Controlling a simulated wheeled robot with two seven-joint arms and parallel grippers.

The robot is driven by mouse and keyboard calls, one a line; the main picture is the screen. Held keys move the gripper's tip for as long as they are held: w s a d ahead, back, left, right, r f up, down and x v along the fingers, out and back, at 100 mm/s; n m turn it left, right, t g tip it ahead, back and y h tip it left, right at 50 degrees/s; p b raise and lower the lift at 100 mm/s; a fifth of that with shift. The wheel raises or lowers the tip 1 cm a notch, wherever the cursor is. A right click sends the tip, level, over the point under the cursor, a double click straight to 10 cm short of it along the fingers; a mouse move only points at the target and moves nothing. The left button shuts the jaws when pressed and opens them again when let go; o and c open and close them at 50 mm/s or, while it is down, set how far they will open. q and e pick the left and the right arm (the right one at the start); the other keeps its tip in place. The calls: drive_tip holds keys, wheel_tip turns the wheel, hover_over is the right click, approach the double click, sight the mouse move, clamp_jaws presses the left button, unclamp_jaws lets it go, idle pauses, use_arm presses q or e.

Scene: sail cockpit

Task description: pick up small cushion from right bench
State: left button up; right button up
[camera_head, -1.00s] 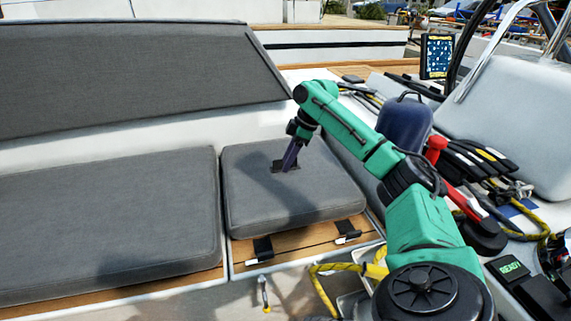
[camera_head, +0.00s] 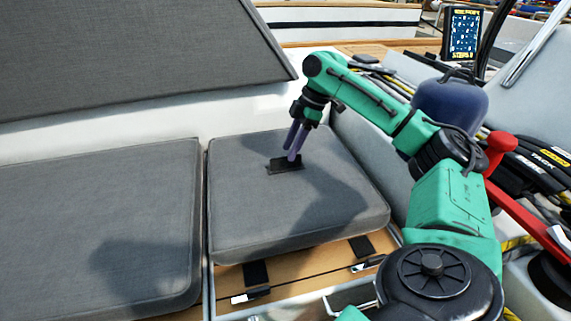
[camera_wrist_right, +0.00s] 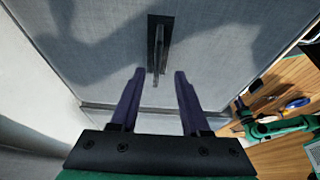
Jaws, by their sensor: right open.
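The small cushion (camera_head: 300,205) is a grey square pad on the right part of the bench, with a dark strap handle (camera_head: 284,166) on top. My right gripper (camera_head: 293,157) is above the cushion, fingers pointing down close to the handle. In the right wrist view the gripper (camera_wrist_right: 157,75) is open and empty, and the handle (camera_wrist_right: 157,45) stands just beyond the fingertips, between their lines. I cannot tell from the head view whether a finger touches it. My left gripper is not in view.
A larger grey cushion (camera_head: 100,225) lies to the left, across a narrow gap. A grey backrest (camera_head: 130,55) stands behind. Two black straps with buckles hang at the wooden front edge.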

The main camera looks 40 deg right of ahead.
sight(287, 177)
drive_tip(key=x, duration=0.1)
drive_tip(key=b+x, duration=0.1)
drive_tip(key=x, duration=0.1)
drive_tip(key=shift+d+f, duration=0.2)
drive_tip(key=shift+f, duration=0.05)
drive_tip(key=shift+w+a+f, duration=0.2)
drive_tip(key=shift+f, duration=0.35)
drive_tip(key=shift+c, duration=0.6)
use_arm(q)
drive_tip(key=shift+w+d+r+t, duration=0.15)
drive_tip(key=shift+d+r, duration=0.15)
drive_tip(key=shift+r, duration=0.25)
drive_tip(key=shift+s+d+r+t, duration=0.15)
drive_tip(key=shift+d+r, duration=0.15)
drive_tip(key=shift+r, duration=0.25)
use_arm(e)
clamp_jaws()
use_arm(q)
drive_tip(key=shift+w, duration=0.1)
use_arm(e)
drive_tip(key=shift+r, duration=0.1)
